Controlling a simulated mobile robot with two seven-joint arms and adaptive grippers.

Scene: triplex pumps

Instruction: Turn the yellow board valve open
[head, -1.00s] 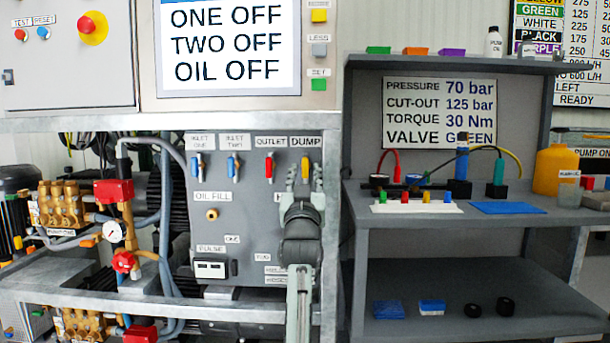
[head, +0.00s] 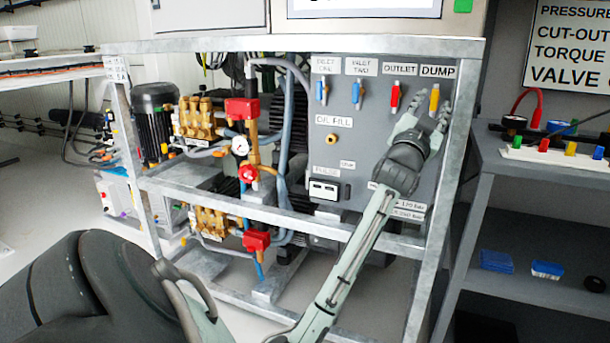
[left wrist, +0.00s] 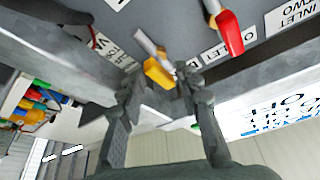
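The yellow valve (head: 434,98) sits under the DUMP label at the right end of a row on the grey board. Its handle hangs upright, pointing down. My left gripper (head: 427,115) reaches up to it from below, with its fingers spread and empty. In the left wrist view the yellow handle (left wrist: 157,72) shows just ahead of and between the fingertips of the left gripper (left wrist: 160,88). I cannot tell whether a finger touches it. My right gripper is not in view.
The red outlet valve (head: 395,97) is just left of the yellow one, with two blue inlet valves (head: 322,92) further left. A galvanised frame post (head: 457,150) stands close on the right. A frame rail (head: 290,212) crosses below. A grey shelf unit (head: 540,185) is at right.

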